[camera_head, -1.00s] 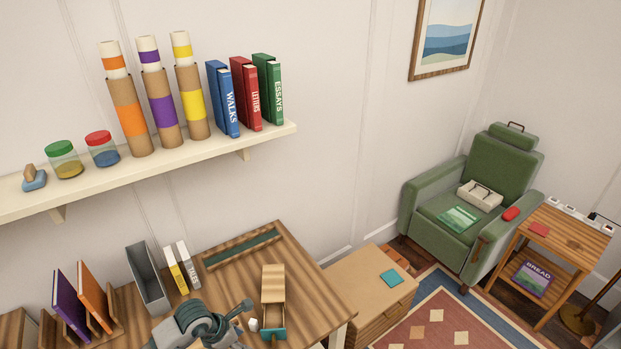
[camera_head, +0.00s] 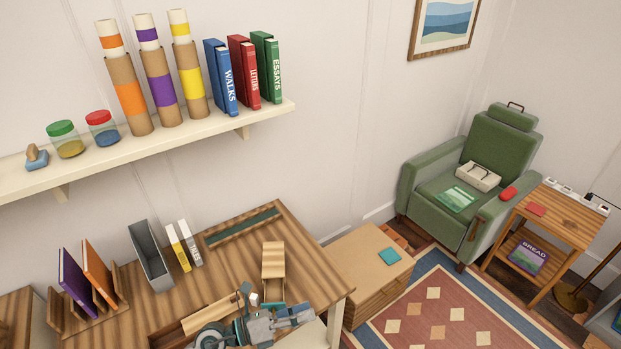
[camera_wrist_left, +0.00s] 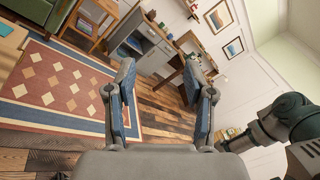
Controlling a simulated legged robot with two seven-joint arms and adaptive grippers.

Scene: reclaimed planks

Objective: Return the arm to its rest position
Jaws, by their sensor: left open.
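My left gripper (camera_head: 300,314) is low in the head view, above the front edge of the wooden desk (camera_head: 215,275), with part of my arm beside it. In the left wrist view its two blue-grey fingers (camera_wrist_left: 160,75) are spread wide apart with nothing between them. They point out over the floor and the room. My right gripper is not in view.
On the desk are a grey file holder (camera_head: 149,255), a small wooden box (camera_head: 273,272) and an open wooden tray (camera_head: 208,315) near my arm. A shelf (camera_head: 150,146) with tubes, jars and books hangs above. A wooden chest (camera_head: 360,280) stands right of the desk.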

